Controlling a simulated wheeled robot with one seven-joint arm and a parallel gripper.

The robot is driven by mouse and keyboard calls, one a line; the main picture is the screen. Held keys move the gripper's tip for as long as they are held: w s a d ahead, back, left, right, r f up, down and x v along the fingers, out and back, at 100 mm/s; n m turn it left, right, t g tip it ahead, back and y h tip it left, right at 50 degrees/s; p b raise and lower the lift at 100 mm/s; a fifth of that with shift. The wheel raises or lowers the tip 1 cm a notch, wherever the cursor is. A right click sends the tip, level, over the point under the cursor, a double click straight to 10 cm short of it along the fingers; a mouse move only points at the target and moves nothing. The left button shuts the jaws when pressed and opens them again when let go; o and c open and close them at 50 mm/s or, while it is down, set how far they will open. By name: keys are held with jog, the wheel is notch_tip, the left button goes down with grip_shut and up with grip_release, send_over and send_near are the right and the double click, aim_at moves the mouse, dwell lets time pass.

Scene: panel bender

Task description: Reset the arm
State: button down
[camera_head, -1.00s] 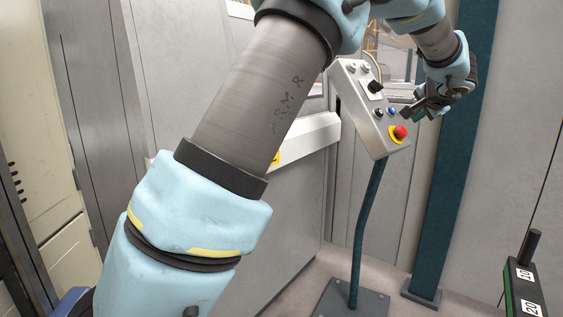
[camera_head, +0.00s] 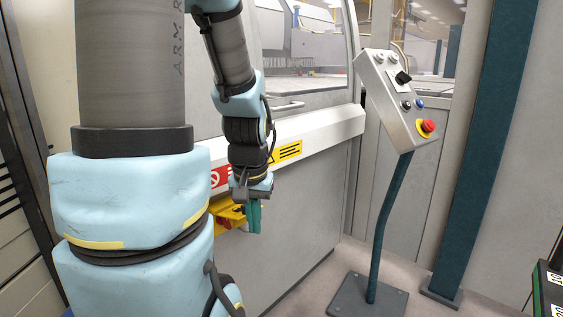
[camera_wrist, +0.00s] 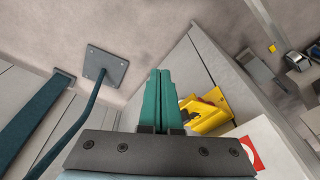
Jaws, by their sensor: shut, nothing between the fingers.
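My arm rises on the left of the head view and bends down to my gripper (camera_head: 254,218). The gripper points downward in front of the machine's grey front panel, with its green fingers together and nothing between them. In the wrist view the shut fingers (camera_wrist: 160,100) stand in the middle, above the floor and the panel's edge. The control box (camera_head: 396,100) on its tilted post is to the right, well apart from my gripper.
A yellow fixture (camera_head: 226,214) sits on the machine front close behind my gripper; it also shows in the wrist view (camera_wrist: 206,112). A white rail (camera_head: 325,127) with warning labels runs above. A teal column (camera_head: 480,150) stands at right. Floor around the post's base plate (camera_head: 367,302) is clear.

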notch_tip(320, 180, up, 13)
jog(key=s+a+n+p, duration=0.1)
jog(key=s+p, duration=0.1)
jog(key=p, duration=1.1)
jog(key=shift+s+f, duration=0.2)
jog(key=shift+s, duration=0.1)
jog(key=shift+s+a, duration=0.1)
